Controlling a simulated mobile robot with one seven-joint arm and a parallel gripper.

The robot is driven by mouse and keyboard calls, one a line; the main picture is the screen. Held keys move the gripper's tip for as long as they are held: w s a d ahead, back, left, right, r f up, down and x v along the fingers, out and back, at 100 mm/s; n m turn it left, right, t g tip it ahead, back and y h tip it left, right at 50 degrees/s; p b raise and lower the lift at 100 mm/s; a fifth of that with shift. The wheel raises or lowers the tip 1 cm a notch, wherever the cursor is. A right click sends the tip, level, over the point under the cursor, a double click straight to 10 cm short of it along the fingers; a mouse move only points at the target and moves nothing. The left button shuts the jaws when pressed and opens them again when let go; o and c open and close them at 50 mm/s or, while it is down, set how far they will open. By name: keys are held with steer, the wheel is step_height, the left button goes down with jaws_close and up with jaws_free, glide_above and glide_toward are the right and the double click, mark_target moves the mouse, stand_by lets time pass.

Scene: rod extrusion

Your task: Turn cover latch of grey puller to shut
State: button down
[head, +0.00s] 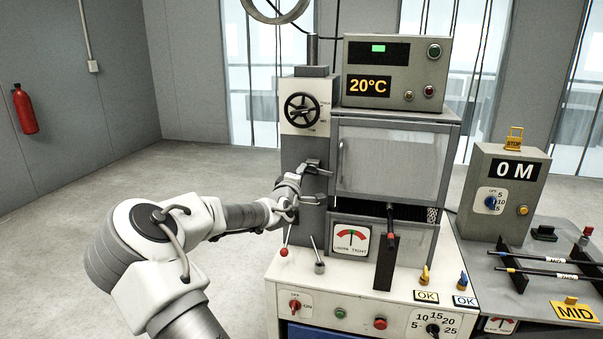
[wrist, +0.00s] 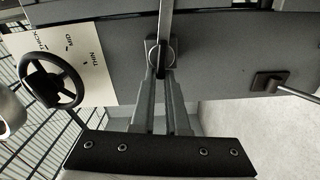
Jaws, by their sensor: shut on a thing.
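The grey puller (head: 305,150) is the tall grey column with a handwheel, left of the grey cabinet in the head view. In the wrist view, its latch (wrist: 166,20) is a straight metal bar on a square pivot block (wrist: 152,54). The bar runs from the block toward the top edge. My gripper (wrist: 161,82) is shut on the latch near its pivot. In the head view, my gripper (head: 298,180) is against the front of the puller, and its wrist partly hides the latch. I cannot tell how far the latch is turned.
The handwheel (head: 301,110) is above my gripper. A second lever (wrist: 268,82) sticks out beside the latch in the wrist view. Below are a red-knobbed lever (head: 284,252) and a tight/loose gauge (head: 351,240). The floor (head: 130,240) at left is clear.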

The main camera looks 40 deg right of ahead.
steer(key=shift+s+d+f+n, duration=0.25)
steer(key=shift+s+f+n, duration=0.1)
steer(key=shift+n, duration=0.35)
steer(key=shift+d, duration=0.1)
steer(key=c, duration=0.9)
jaws_free()
steer(key=shift+r, duration=0.1)
steer(key=shift+w, duration=0.1)
steer(key=v, duration=1.7)
steer(key=shift+a, duration=0.35)
